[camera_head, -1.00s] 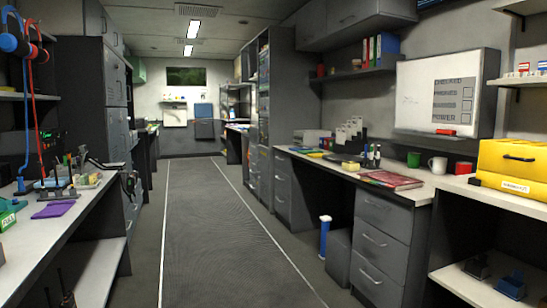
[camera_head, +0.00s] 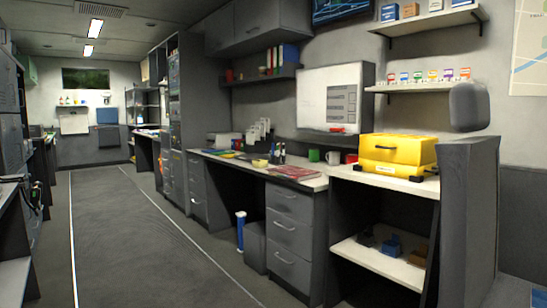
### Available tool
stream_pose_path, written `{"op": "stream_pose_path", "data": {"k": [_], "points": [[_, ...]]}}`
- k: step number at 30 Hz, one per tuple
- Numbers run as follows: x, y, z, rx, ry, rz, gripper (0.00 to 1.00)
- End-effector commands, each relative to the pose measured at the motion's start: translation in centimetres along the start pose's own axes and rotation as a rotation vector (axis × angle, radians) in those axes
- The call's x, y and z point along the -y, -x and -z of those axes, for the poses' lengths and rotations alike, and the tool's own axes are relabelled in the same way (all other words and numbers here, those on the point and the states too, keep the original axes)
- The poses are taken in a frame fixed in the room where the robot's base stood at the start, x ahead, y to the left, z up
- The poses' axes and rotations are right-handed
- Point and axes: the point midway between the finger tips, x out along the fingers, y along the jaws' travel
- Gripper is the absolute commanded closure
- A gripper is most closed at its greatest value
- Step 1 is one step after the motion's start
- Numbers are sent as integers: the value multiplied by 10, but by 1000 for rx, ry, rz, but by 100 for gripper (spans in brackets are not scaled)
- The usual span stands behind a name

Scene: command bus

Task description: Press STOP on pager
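I cannot make out a pager with a STOP button for certain in the head view. Several small colour-marked items (camera_head: 430,76) stand in a row on the wall shelf at right, too small to identify. Small dark, blue and brown items (camera_head: 392,244) sit on the low shelf under the right counter, and I cannot tell what they are. My gripper is not in view.
A yellow case (camera_head: 398,153) sits on the right counter beside a grey padded seat or partition (camera_head: 468,200). The desk (camera_head: 310,182) holds a red folder, mugs and bottles. A blue-and-white cylinder (camera_head: 240,228) stands on the floor. The aisle (camera_head: 150,245) is clear.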

Motion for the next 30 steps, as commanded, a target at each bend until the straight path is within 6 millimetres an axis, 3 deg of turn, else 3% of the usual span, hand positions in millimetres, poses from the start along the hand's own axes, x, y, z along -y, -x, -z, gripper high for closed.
{"op": "stream_pose_path", "data": {"k": [8,16,30], "points": [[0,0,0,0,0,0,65],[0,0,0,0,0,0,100],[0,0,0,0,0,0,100]]}}
